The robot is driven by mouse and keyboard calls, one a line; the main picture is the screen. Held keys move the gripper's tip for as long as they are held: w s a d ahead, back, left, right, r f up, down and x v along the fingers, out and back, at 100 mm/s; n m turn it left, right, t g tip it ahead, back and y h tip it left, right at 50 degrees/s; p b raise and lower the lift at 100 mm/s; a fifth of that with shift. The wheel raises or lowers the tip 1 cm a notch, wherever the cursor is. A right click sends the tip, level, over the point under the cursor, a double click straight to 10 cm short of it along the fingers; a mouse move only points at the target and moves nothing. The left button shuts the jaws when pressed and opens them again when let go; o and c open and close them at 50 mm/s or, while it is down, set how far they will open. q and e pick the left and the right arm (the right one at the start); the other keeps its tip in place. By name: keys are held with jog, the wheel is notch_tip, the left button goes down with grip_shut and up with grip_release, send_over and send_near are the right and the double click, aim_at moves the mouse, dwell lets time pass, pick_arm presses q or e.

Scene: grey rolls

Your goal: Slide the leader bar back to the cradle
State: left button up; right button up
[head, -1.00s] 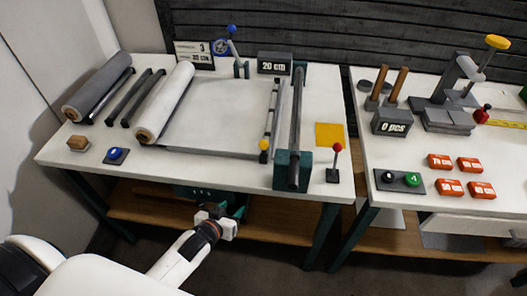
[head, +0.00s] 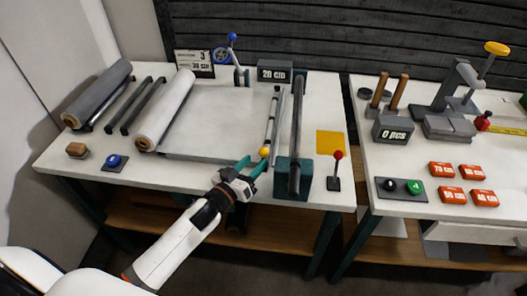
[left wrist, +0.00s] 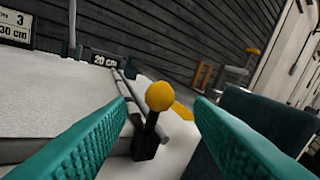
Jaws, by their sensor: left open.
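The leader bar (head: 272,118) is a thin grey bar at the right end of the pale sheet, just left of the dark upright-framed roller. Its yellow knob (head: 264,152) stands at the near end. The knob also shows large in the left wrist view (left wrist: 160,96), on a short black stem. My left gripper (head: 252,168) is open at the table's front edge, with its teal fingers on either side of the knob in the wrist view and not touching it. Which part is the cradle I cannot tell. My right gripper is not in view.
A white roll (head: 165,110) lies left of the sheet, with thin dark bars and a grey roll (head: 97,92) beyond. A teal block (head: 293,180) stands close right of the knob. A red-knobbed lever (head: 337,170) and a "20 cm" display (head: 273,72) stand nearby.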

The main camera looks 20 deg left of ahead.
aim_at(261, 156)
pick_arm(q)
jog(key=x, duration=0.5)
jog(key=shift+w, duration=0.35)
grip_shut()
